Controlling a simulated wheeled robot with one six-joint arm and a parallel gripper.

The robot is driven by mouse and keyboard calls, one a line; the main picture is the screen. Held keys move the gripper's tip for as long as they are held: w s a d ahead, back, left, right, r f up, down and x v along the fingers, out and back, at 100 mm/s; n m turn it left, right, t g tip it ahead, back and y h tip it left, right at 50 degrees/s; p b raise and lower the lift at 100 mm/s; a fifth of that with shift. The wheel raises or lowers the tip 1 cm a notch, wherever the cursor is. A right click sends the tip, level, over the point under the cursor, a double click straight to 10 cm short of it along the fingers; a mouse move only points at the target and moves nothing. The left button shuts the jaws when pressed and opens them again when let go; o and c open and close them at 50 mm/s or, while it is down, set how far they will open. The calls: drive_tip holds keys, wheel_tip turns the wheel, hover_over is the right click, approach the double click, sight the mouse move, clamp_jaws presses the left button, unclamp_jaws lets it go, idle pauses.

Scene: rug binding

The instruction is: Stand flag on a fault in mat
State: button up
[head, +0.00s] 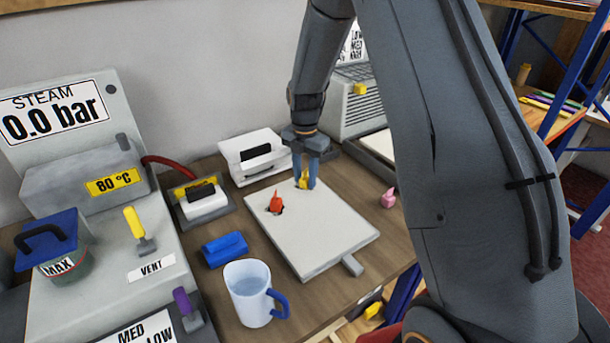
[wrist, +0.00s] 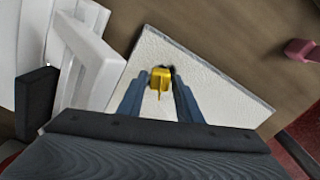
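The mat (head: 325,235) is a pale, flat rectangular sheet on the brown table, also in the wrist view (wrist: 225,95). My gripper (head: 304,182) points down over its far part. Its blue fingers, also in the wrist view (wrist: 160,85), are closed around a small yellow flag (wrist: 160,77). The flag is at or just above the mat; I cannot tell whether its base touches. A dark spot (wrist: 172,69) shows right beside the yellow flag, partly hidden by it and a finger. A red flag (head: 275,203) stands on a dark spot nearer the mat's left edge.
A pink flag (head: 388,198) is on the table right of the mat. A white device (head: 254,156) stands close behind the mat. A blue block (head: 225,249) and a mug of water (head: 249,292) are at left and front. The steam unit (head: 85,200) fills the left.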

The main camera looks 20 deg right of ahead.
sight(305, 178)
drive_tip(key=shift+o, duration=0.6)
drive_tip(key=shift+r, duration=0.1)
drive_tip(key=shift+r, duration=0.55)
wheel_tip(305, 178, up, 10)
drive_tip(key=b, duration=0.4)
drive_tip(key=s+f+m, duration=0.2)
drive_tip(key=s+m, duration=1)
drive_tip(key=m, duration=0.1)
drive_tip(key=s+f+m+t, duration=0.1)
drive_tip(key=s+f+m, duration=0.1)
drive_tip(key=s+m, duration=1.1)
drive_tip(key=shift+f, duration=0.4)
